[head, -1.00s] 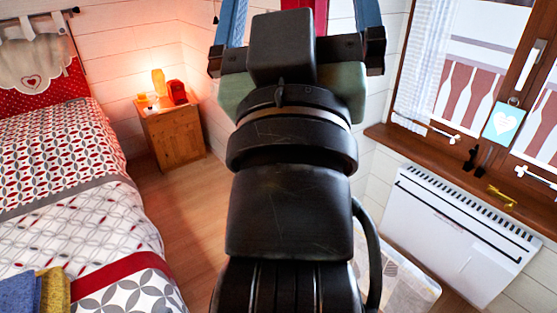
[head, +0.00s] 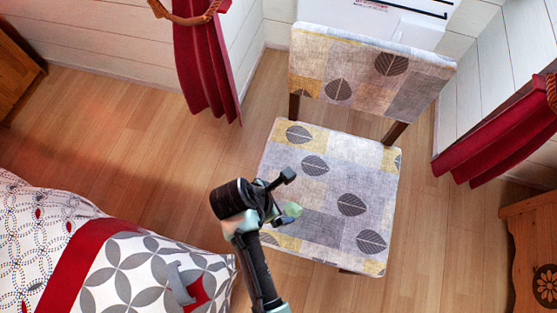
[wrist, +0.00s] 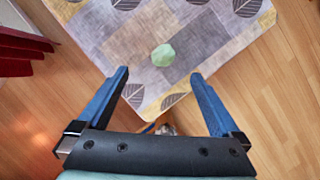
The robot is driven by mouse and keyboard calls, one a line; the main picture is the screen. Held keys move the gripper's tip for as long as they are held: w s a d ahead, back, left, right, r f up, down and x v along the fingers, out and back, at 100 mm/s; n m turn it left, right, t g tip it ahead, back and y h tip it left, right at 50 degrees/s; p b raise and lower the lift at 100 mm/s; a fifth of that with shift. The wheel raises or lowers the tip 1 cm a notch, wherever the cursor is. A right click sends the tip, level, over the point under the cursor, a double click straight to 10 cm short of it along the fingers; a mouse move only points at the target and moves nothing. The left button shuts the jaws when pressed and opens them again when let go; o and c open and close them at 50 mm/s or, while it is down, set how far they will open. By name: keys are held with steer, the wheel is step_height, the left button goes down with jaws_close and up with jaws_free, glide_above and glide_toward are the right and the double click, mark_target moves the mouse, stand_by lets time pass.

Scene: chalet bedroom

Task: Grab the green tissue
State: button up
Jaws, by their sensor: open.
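The green tissue (wrist: 163,55) is a small, pale green crumpled piece lying on the patterned chair seat (wrist: 95,30) in the wrist view. In the head view the tissue (head: 292,210) shows at the seat's near-left part, right beside my gripper. My gripper (wrist: 159,76) is open, with its two blue fingers apart and nothing between the tips. The tissue lies beyond the fingertips, roughly centred between them, and is not touched in the wrist view. In the head view the black wrist hides part of the seat's left edge.
The chair's backrest (head: 370,75) stands at the far side of the seat. A patterned bed (head: 120,270) is at lower left. Red curtains (head: 205,60) hang behind, and a wooden cabinet (head: 535,250) is at right. Wood floor (head: 130,130) is clear between bed and chair.

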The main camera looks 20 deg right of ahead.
steer(key=b, duration=0.3)
glide_toward(293, 209)
steer(key=x, duration=0.5)
steer(key=shift+w+d, duration=0.15)
steer(key=shift+d, duration=0.15)
steer(key=b+x, duration=0.2)
steer(key=x, duration=0.3)
steer(key=shift+a+f, duration=0.1)
steer(key=shift+a, duration=0.1)
steer(key=c, duration=1.4)
